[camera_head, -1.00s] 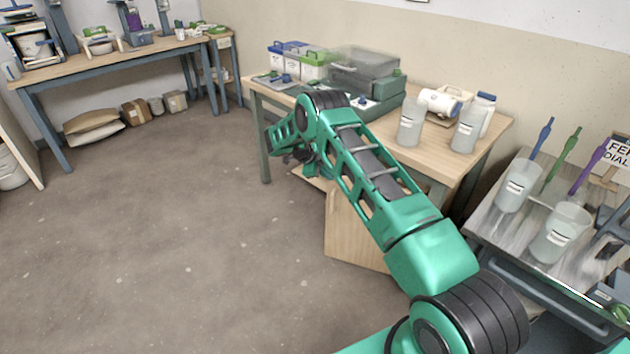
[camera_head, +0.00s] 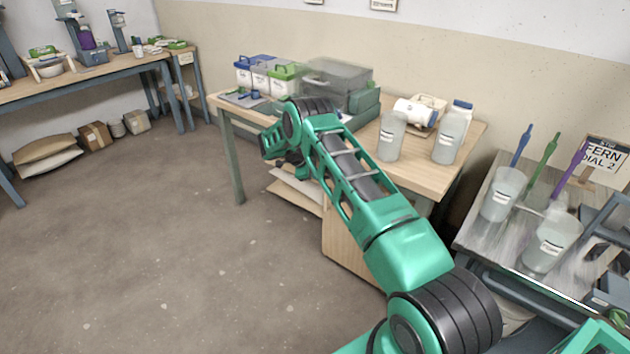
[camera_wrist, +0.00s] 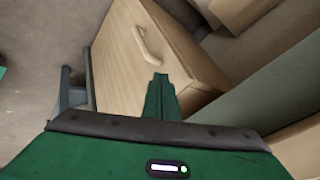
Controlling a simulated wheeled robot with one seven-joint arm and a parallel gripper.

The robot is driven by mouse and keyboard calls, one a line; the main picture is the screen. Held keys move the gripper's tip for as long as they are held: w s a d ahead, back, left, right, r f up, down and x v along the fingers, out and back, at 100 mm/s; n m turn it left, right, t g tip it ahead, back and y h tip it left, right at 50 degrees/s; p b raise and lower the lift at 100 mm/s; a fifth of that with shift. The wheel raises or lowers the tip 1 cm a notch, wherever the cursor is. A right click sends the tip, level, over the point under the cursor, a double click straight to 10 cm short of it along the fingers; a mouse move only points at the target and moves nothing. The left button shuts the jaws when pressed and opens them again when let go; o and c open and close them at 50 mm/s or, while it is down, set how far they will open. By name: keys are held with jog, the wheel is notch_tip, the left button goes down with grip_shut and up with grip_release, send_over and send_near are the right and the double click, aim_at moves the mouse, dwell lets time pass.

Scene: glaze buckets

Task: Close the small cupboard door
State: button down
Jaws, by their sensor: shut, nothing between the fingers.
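The small cupboard's light wooden door (camera_head: 349,243) shows below the table front in the head view, partly behind my arm. In the wrist view the wooden panel (camera_wrist: 115,68) bears a pale bar handle (camera_wrist: 146,46) and stands at a slant. I cannot tell its exact opening angle. My gripper (camera_wrist: 158,80) is shut and empty, its fingertips in front of the panel below the handle in the picture. Whether they touch the wood is unclear. In the head view the gripper (camera_head: 272,144) is partly hidden by my own wrist, near the table's front edge.
The wooden table (camera_head: 445,165) holds clear beakers, a white bottle, lidded tubs and a grey-lidded box. A metal cart (camera_head: 480,240) with beakers and brushes stands at right. Packages (camera_head: 97,136) lie under the left bench. The floor (camera_head: 170,250) at left is clear.

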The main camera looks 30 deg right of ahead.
jog(key=shift+a, duration=0.25)
